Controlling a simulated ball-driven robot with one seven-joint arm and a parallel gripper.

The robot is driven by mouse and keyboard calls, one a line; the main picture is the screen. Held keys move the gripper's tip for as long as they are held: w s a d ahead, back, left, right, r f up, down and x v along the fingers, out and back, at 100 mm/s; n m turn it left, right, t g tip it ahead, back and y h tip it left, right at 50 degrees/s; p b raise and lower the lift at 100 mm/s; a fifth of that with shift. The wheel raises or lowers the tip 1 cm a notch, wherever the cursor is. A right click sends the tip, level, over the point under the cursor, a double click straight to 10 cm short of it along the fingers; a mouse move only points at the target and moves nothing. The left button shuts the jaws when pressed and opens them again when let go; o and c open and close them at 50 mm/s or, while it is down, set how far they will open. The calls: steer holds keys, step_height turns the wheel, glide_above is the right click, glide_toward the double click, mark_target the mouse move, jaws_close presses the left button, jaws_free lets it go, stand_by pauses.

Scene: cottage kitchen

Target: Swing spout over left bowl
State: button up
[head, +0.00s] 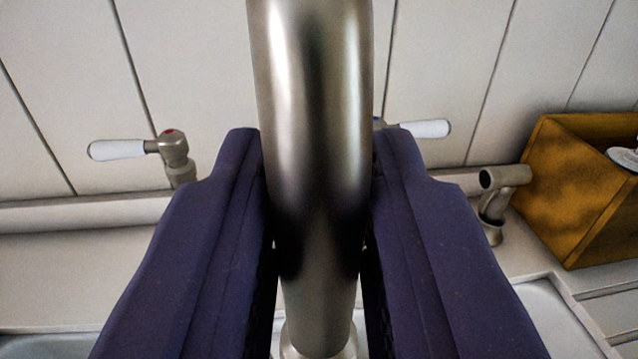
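The brushed metal spout (312,110) rises through the middle of the head view and runs off the top edge. Its round base (318,345) shows at the bottom. My gripper (318,190) has one dark purple finger on each side of the spout, close against the metal. It looks shut on the spout; thin light slivers show lower down between fingers and metal. The left bowl (45,347) shows only as a grey strip at the lower left edge. The right bowl (550,318) shows partly at the lower right. The spout's outlet is out of view.
A tap handle with white grip (118,150) stands left of the spout, another white grip (425,129) right. A small metal fitting (497,195) stands near a brown wooden box (570,190) at right. A pale panelled wall (190,70) is behind.

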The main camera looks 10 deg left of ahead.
jaws_close()
steer(key=shift+s+a+f+b, duration=0.15)
steer(key=shift+a+b, duration=0.3)
steer(key=a+b, duration=0.7)
steer(key=a, duration=0.9)
steer(key=shift+a, duration=0.35)
